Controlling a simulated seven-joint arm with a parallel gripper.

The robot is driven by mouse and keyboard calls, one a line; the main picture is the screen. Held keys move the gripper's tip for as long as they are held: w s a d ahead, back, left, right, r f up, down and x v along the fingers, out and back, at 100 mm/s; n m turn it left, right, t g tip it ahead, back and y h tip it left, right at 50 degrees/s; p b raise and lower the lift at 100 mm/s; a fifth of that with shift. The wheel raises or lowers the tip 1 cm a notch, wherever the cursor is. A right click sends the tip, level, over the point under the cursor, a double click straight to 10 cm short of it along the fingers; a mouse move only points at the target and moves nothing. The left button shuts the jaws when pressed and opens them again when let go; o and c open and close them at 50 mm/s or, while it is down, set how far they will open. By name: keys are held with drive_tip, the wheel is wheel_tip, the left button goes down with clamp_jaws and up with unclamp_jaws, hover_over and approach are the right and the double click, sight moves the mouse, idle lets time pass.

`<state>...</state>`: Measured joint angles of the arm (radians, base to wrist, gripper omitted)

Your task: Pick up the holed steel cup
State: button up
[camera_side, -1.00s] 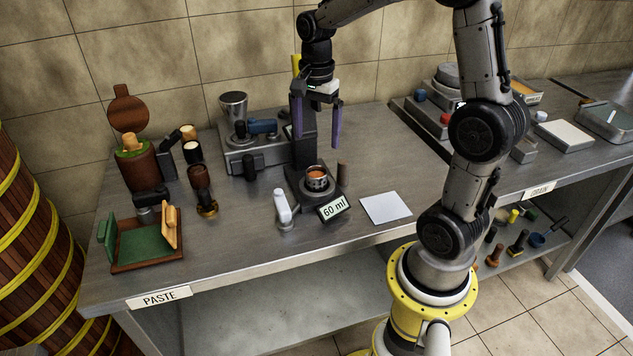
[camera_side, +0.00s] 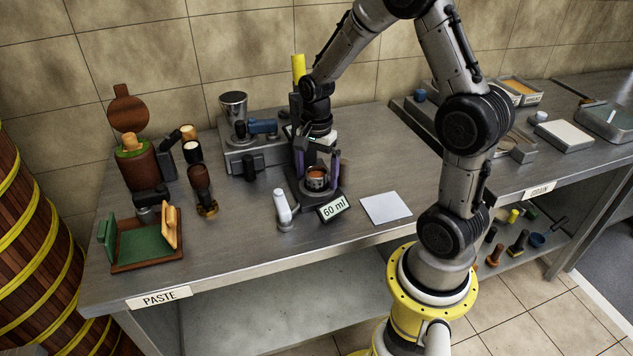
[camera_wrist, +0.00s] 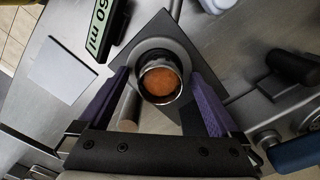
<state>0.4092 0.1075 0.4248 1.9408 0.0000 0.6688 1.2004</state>
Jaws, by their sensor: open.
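The steel cup (camera_side: 316,178) stands upright on a dark base with a "60 ml" display (camera_side: 334,207). It holds something orange-brown; no holes can be made out at this size. In the wrist view the cup (camera_wrist: 160,77) shows from above, centred between the purple fingers. My gripper (camera_side: 318,172) is open and lowered around the cup, one finger on each side. In the wrist view gaps show between the fingers (camera_wrist: 160,88) and the cup wall. It is not clear how far down the cup the fingertips reach.
The grey machine (camera_side: 255,150) is behind left. A white square (camera_side: 385,208) lies flat on clear bench to the right.

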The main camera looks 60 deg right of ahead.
sight(316, 171)
clamp_jaws()
idle(0.5)
drive_tip(key=shift+r, duration=0.1)
drive_tip(key=shift+r, duration=0.45)
wheel_tip(316, 171, up, 2)
drive_tip(key=shift+r, duration=0.1)
drive_tip(key=s+a+r, duration=0.2)
drive_tip(key=s+r, duration=0.3)
drive_tip(key=s, duration=0.1)
drive_tip(key=s+a+r, duration=0.3)
drive_tip(key=s+r, duration=0.1)
drive_tip(key=s, duration=0.3)
drive_tip(key=shift+a+r, duration=0.3)
drive_tip(key=shift+r, duration=0.1)
